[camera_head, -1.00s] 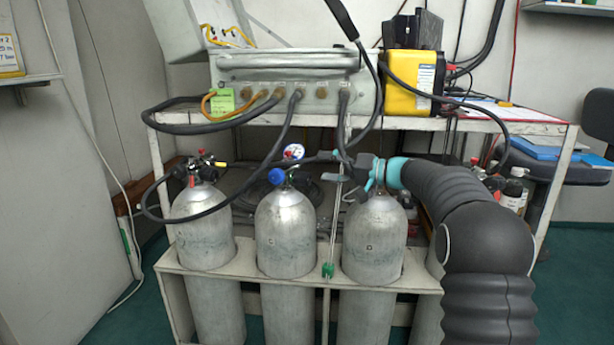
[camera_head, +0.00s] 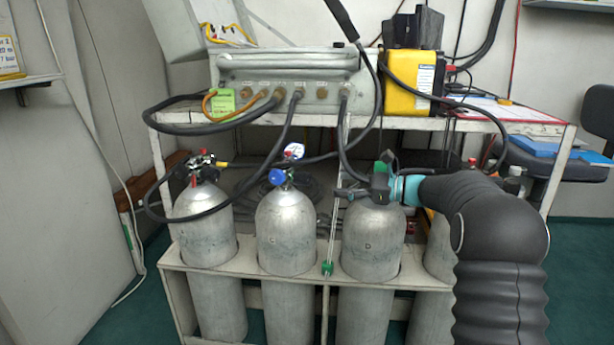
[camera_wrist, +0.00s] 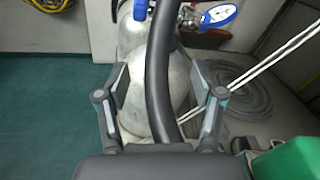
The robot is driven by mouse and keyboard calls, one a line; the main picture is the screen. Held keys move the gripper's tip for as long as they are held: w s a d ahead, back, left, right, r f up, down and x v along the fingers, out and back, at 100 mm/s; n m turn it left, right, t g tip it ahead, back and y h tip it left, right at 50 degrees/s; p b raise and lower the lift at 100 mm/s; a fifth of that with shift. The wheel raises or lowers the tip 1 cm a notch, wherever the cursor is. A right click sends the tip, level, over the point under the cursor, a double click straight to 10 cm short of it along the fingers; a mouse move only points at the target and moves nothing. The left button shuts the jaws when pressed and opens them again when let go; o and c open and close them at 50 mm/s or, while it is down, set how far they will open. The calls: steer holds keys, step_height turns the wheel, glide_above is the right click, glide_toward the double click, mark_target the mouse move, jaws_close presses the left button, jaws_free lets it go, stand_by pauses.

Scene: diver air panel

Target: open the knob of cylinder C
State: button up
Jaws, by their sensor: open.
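Cylinder C (camera_head: 286,225) is the second grey cylinder from the left in the head view, with a faint letter on its front. Its blue knob (camera_head: 277,176) faces forward at the valve, below a small white gauge. In the wrist view the blue knob (camera_wrist: 140,10) is at the top edge, partly cut off, with the blue-rimmed gauge (camera_wrist: 218,15) beside it. My gripper (camera_head: 345,193) is right of that knob, in front of the third cylinder's top, apart from the knob. In the wrist view its fingers (camera_wrist: 158,78) are spread and empty; a black hose crosses the view between them.
Cylinder D (camera_head: 370,245) stands right under my gripper. A green part (camera_wrist: 290,160) is close at the lower right of the wrist view. Black hoses hang from the panel (camera_head: 290,95) above. A thin metal rod (camera_head: 333,225) stands between cylinders C and D.

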mark_target(310, 179)
steer(key=w+a+m, duration=0.1)
steer(key=a, duration=0.2)
steer(key=w+a+m, duration=0.1)
steer(key=a, duration=0.3)
steer(key=w+a+m, duration=0.2)
steer(key=a, duration=0.1)
steer(key=shift+w+a+f+y, duration=0.1)
steer(key=shift+a+f+y, duration=0.05)
steer(key=shift+f+y, duration=0.2)
steer(key=shift+c, duration=0.2)
steer(key=c, duration=1.1)
